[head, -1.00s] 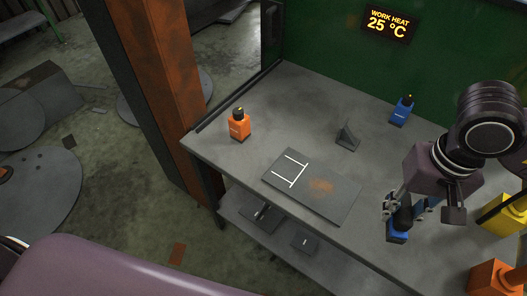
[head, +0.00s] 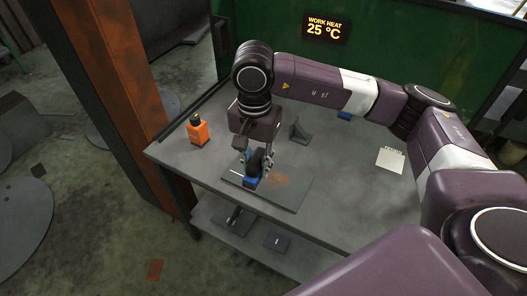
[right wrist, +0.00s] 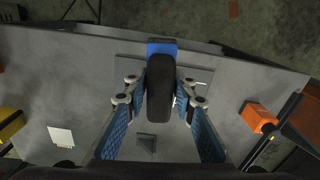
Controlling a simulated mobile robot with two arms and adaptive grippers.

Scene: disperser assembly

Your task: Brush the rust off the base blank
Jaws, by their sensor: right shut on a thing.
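The base blank (head: 292,197) is a flat grey plate lying on the bench, with an orange-brown rust patch (head: 278,180) near its middle. My right gripper (head: 256,168) is shut on a brush with a blue block (head: 250,183) and a black grip. It holds the brush over the left part of the blank, left of the rust and over the white marking. I cannot tell whether the brush touches the plate. In the right wrist view, the black grip (right wrist: 160,92) sits between the fingers and hides part of the blank. My left gripper is not in view.
An orange bottle (head: 198,131) stands at the bench's left. A grey bracket (head: 299,130) stands behind the blank. A pale note (head: 390,161) lies at the right. Dark parts lie on the lower shelf (head: 258,242).

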